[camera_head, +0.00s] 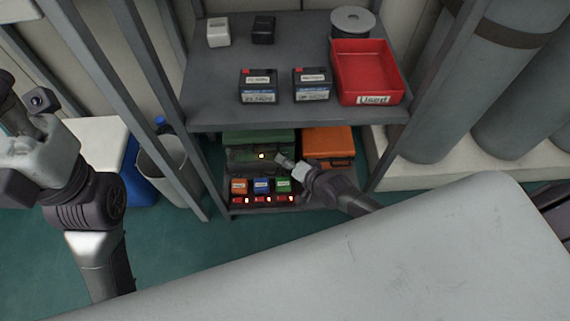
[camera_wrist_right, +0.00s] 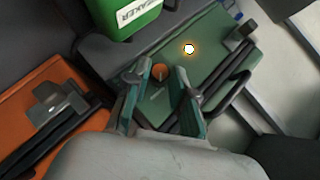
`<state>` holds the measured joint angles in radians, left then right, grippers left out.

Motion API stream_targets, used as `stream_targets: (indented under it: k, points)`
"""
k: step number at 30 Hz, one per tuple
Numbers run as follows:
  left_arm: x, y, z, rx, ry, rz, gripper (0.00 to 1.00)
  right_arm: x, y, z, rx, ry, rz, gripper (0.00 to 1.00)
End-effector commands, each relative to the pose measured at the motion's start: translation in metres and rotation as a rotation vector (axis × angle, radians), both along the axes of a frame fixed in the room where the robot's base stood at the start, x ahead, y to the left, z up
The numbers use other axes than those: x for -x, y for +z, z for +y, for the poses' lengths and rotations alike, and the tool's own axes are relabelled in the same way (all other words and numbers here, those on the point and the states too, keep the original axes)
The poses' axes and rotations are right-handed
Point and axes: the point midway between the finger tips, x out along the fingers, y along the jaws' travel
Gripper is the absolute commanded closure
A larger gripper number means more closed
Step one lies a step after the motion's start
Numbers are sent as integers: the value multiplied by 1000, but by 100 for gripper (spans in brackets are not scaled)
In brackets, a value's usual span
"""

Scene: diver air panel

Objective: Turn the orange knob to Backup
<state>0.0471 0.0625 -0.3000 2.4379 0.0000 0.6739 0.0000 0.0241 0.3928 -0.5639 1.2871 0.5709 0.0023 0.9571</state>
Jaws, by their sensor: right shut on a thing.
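The green panel box (camera_head: 258,140) sits on the lower shelf. In the wrist view its face (camera_wrist_right: 215,60) carries a small orange knob (camera_wrist_right: 158,72) and a lit round lamp (camera_wrist_right: 189,48). My right gripper (camera_wrist_right: 157,80) has a fingertip on each side of the knob and is shut on it. In the head view the right gripper (camera_head: 284,160) reaches in from the right at the green box, and the knob is hidden there. Position labels around the knob cannot be read. Of my left arm, links show at the left; its fingers are not visible.
An orange case (camera_head: 328,143) sits beside the green box. Orange, blue and green small boxes (camera_head: 261,186) stand in front, above red lit strips. The upper shelf (camera_head: 215,105) overhead holds two labelled batteries (camera_head: 258,86) and a red tray (camera_head: 365,75). A bin (camera_head: 172,165) stands left.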

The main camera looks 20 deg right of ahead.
Motion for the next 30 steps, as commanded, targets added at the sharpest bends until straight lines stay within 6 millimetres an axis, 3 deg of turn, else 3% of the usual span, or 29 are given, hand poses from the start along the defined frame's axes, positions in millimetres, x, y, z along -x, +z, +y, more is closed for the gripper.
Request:
stream_targets:
  k: [17,18,22,30]
  points:
    - [1,3,-1,-2,1,-17,57,1,-2,-1,-32,-1,-4,100]
    - [1,3,-1,-2,1,-17,57,1,-2,-1,-32,-1,-4,72]
    - [1,3,-1,-2,1,-17,57,1,-2,-1,-32,-1,-4,51]
    - [1,3,0,-1,1,-17,57,1,-1,0,-31,1,-7,51]
